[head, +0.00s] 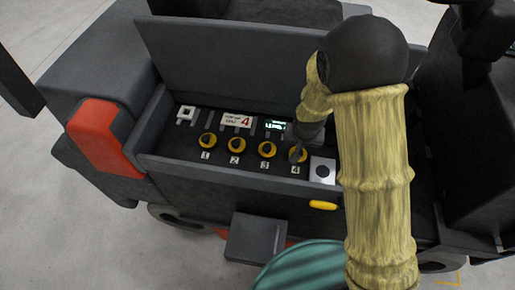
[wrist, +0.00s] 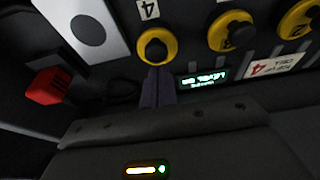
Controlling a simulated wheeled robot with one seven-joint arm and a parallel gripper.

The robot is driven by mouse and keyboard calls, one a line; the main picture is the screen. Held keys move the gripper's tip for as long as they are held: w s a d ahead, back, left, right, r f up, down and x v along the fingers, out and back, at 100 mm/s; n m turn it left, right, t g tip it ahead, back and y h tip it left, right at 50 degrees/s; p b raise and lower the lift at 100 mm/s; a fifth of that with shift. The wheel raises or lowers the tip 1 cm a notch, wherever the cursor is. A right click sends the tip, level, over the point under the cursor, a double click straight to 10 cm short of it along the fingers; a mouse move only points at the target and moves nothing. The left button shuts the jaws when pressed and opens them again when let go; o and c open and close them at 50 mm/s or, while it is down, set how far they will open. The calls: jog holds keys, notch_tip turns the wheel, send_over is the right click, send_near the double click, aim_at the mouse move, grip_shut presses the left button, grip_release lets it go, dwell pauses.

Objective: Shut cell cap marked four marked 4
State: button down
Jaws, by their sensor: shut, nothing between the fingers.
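The cell cap marked 4 (head: 295,157) is a yellow ring with a black centre, last in a row of similar caps. It also shows in the wrist view (wrist: 146,43), beside its label 4 (wrist: 148,9). I cannot tell whether a lid on it stands open. My gripper (wrist: 157,70) is shut and empty, its dark fingertips right at the edge of cap 4. In the head view my gripper (head: 299,149) comes down over that cap and hides part of it. Whether the tips touch it is not clear.
Caps 1 (head: 207,141), 2 (head: 236,145) and 3 (head: 267,150) sit to the left. A white card with a red 4 (head: 237,120) and a lit green display (head: 275,126) lie behind. A raised lid (head: 260,60) backs the tray. A red block (wrist: 48,86) shows in the wrist view.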

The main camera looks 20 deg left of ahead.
jog(key=shift+s+r, duration=0.1)
jog(key=shift+r, duration=0.45)
jog(key=shift+w+r+p, duration=0.35)
jog(key=shift+r+p, duration=0.35)
jog(key=shift+p, duration=0.05)
jog(key=shift+r+p, duration=1)
jog(key=shift+r, duration=0.55)
jog(key=shift+d, duration=0.1)
jog(key=s+d+r+m+b, duration=0.1)
jog(key=s+d, duration=0.3)
jog(key=d, duration=0.4)
jog(key=s+d+r+m+b, duration=0.1)
jog(key=s+d+r+b, duration=0.1)
jog(key=d, duration=0.6)
jog(key=s+d+r+m+b, duration=0.1)
jog(key=s+d+r+b, duration=0.1)
jog(key=s+d, duration=0.4)
jog(key=d+b, duration=0.1)
jog(key=d, duration=0.1)
jog(key=shift+d+r+g+h+b, duration=0.3)
jog(key=shift+r+h+b, duration=0.05)
jog(key=shift+h+b, duration=0.05)
